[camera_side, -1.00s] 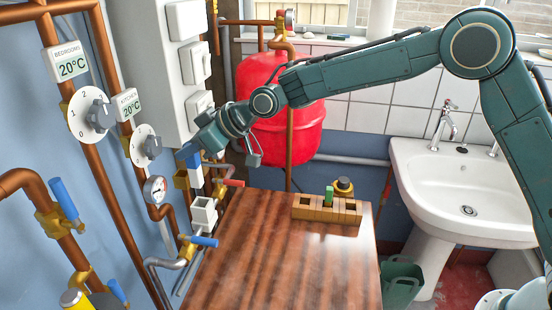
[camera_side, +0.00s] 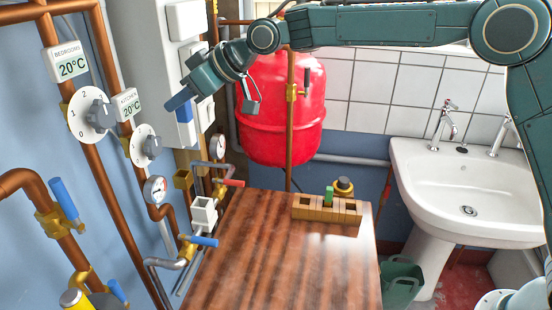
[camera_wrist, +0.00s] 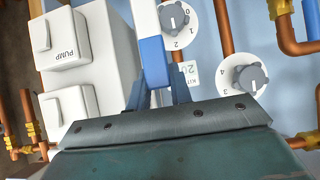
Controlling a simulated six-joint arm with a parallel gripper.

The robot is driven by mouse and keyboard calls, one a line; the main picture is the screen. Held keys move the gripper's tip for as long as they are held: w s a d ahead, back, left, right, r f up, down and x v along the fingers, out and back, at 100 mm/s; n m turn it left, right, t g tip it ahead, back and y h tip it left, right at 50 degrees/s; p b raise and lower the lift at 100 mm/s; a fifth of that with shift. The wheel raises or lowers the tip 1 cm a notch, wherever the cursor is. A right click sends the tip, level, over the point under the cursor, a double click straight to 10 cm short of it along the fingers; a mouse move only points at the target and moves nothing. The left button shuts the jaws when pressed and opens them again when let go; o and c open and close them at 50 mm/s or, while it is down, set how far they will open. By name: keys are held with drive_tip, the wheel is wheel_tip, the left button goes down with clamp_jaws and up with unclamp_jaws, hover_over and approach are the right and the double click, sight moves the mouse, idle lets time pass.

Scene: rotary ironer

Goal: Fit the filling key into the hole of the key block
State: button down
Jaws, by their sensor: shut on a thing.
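My gripper (camera_side: 180,100) is raised in front of the white wall casing, well above the key block. It is shut on the filling key, which is blue with a white part. The key (camera_side: 184,113) hangs below the fingers in the side view, its white end hard to tell from the casing. In the wrist view the key (camera_wrist: 153,62) stands between the two blue fingers (camera_wrist: 158,85). The key block appears to be the white box (camera_side: 203,215) with an opening on top, on the pipework left of the table. The key is apart from it.
Copper pipes, dials and a gauge (camera_side: 155,190) crowd the left wall. A brass square fitting (camera_side: 183,179) and a red-handled valve (camera_side: 230,182) are near the white box.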

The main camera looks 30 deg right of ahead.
idle(0.3)
drive_tip(key=w+d+f, duration=0.1)
drive_tip(key=d+f, duration=0.4)
drive_tip(key=d, duration=0.7)
hover_over(343, 212)
drive_tip(key=d, duration=0.4)
wheel_tip(343, 212, down, 24)
drive_tip(key=shift+a, duration=0.2)
drive_tip(key=shift+w, duration=0.1)
drive_tip(key=shift+f, duration=1.85)
drive_tip(key=shift+f, duration=0.15)
